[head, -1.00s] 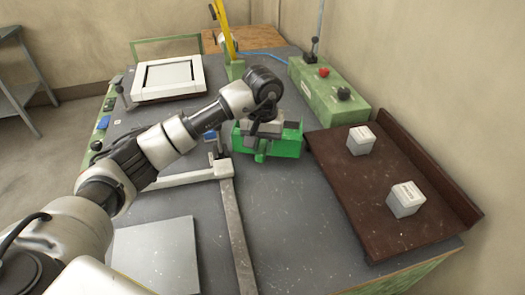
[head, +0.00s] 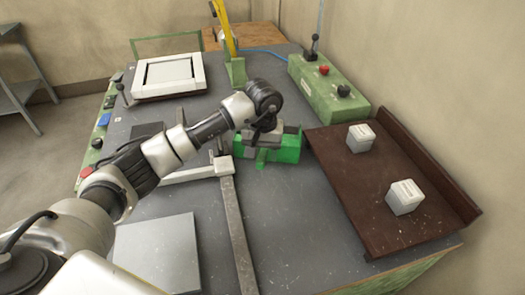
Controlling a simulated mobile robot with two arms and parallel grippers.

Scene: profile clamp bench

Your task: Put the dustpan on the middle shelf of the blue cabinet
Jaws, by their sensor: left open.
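I cannot make out a dustpan for certain in the head view, and no blue cabinet is in view. My left gripper (head: 264,140) points down over a green blocky piece (head: 288,149) in the middle of the bench. It is open. Its wrist hides part of the fingers and of the green piece, so I cannot tell whether they touch. My right gripper is not in view.
The grey bench top (head: 310,225) is clear at the front right. A brown tray (head: 350,215) holds two white boxes (head: 404,197). A green control box (head: 325,88) stands behind it. A white frame (head: 168,76) lies at the back left. A metal bar (head: 236,235) runs forward.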

